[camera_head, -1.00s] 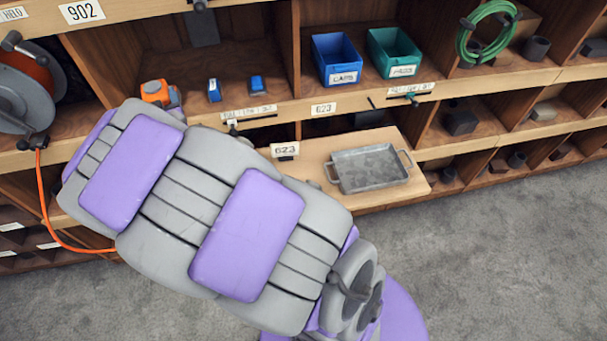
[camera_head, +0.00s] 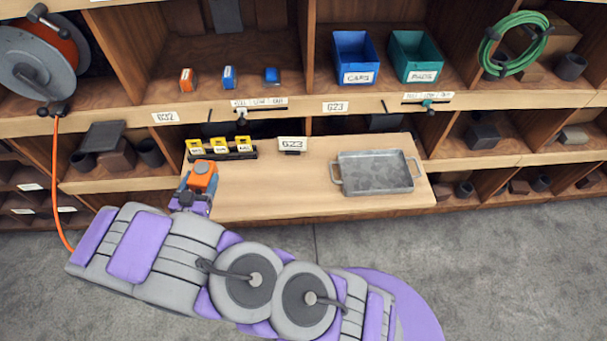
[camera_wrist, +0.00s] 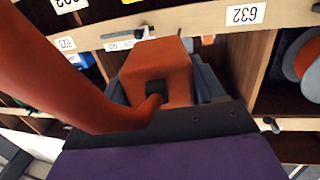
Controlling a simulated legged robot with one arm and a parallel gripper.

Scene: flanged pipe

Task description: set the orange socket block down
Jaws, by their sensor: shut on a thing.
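An orange block (camera_head: 203,179), which I take for the socket block, is at the end of my arm in the head view. My gripper (camera_head: 190,190) is shut on it. In the wrist view the orange block (camera_wrist: 158,72) sits between the grey fingers, with a dark square on its near face. In the head view it overlaps the left end of the wooden pull-out board (camera_head: 275,190). I cannot tell whether it touches the board. The gripper partly hides its lower side.
A metal tray (camera_head: 375,187) stands on the board's right. A black rack with yellow-topped pieces (camera_head: 222,152) is close behind the block. The board's middle is clear. A small orange piece (camera_head: 187,80) and two blue ones stand on the shelf above. An orange cord (camera_head: 56,185) hangs left.

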